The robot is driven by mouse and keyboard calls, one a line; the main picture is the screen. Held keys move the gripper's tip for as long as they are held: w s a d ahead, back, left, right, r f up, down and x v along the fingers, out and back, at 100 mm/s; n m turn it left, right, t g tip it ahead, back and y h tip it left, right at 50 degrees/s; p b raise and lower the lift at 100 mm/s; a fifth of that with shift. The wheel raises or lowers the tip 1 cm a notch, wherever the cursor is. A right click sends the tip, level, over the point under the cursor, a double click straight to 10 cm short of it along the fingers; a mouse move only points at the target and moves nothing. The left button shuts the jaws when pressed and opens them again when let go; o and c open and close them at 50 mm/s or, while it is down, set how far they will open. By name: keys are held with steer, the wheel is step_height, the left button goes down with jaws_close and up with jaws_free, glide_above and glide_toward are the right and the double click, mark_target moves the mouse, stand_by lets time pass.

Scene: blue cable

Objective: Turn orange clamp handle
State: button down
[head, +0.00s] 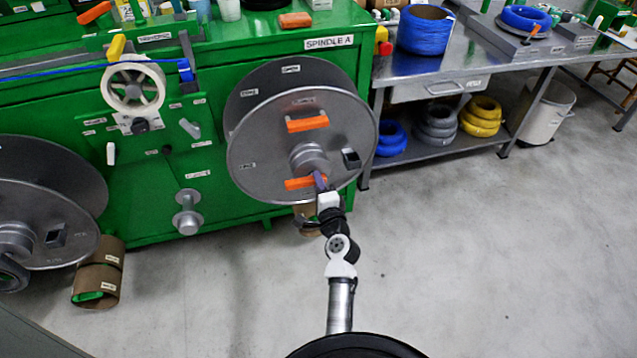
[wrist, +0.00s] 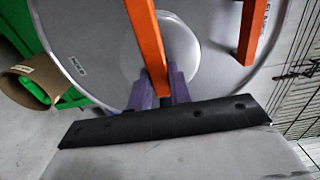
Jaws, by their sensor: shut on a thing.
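A grey spool disc (head: 255,150) on the front of the green machine carries two orange bar handles. The upper orange handle (head: 307,123) lies level above the hub (head: 310,160); the lower orange clamp handle (head: 298,184) is below the hub. My gripper (head: 320,181) is at the right end of the lower handle. In the wrist view, the purple fingers of my gripper (wrist: 160,90) are shut on an orange handle (wrist: 148,45), one finger on each side. A second orange handle (wrist: 252,30) stands apart at the right there. The exact finger contact is partly hidden.
A brown cardboard tube (head: 97,275) stands on the floor at the left, near another large reel (head: 80,225). A steel table (head: 470,65) with cable coils is at the right. The grey floor (head: 480,240) on the right is clear.

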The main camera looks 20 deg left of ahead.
steer(key=shift+r, duration=0.1)
steer(key=c, duration=1.3)
jaws_free()
